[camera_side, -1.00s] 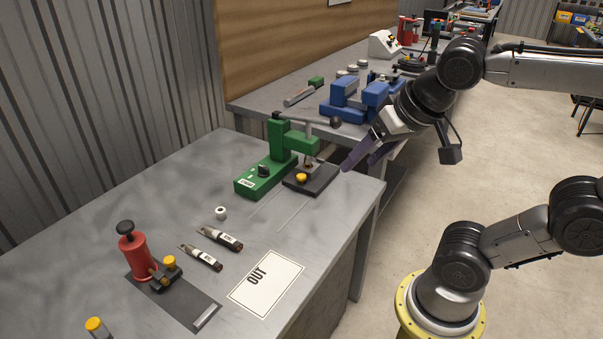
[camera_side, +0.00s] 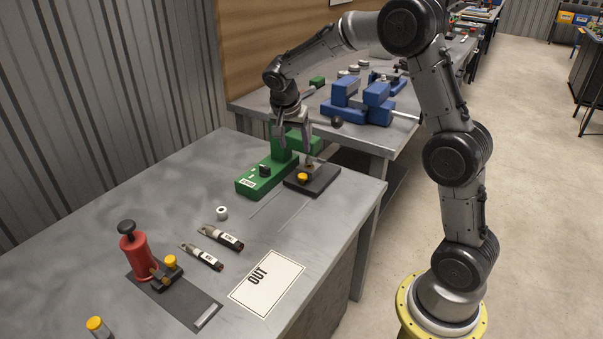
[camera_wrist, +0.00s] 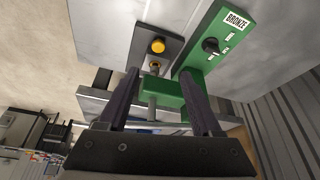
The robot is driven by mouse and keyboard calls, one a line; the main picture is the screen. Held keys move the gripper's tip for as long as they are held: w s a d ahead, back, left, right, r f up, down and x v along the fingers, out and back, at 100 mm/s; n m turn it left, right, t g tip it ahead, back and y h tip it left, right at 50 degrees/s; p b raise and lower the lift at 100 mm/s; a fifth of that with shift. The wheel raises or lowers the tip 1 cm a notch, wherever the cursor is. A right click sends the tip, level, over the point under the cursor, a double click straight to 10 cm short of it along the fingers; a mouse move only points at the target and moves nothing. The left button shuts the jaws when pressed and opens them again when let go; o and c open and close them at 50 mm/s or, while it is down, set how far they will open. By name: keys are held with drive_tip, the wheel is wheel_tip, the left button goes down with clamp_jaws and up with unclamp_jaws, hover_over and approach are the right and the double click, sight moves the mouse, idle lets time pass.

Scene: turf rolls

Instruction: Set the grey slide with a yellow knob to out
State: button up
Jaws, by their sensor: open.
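The grey slide (camera_side: 319,184) is a dark flat plate beside the base of the green press (camera_side: 258,182). Its yellow knob (camera_side: 303,177) stands on it; the slide (camera_wrist: 174,47) and yellow knob (camera_wrist: 158,46) also show in the wrist view. Two thin rails run from the slide across the bench towards a white card marked OUT (camera_side: 267,283). My gripper (camera_side: 293,138) is open and empty, fingers pointing down above the green press and slide. In the wrist view my gripper (camera_wrist: 158,77) frames part of the press between its fingers, the yellow knob ahead of the fingertips.
A red press (camera_side: 136,258) with another yellow knob (camera_side: 170,261) stands at the front left. Two dark tools (camera_side: 222,238) and a white roll (camera_side: 221,213) lie mid-bench. A blue vise (camera_side: 358,101) sits on the bench behind. The bench between slide and card is clear.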

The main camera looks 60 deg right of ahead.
sight(302, 176)
drive_tip(key=x, duration=1.4)
drive_tip(key=shift+s+f, duration=0.1)
drive_tip(key=shift+f, duration=0.05)
drive_tip(key=shift+c, duration=0.3)
clamp_jaws()
idle(0.8)
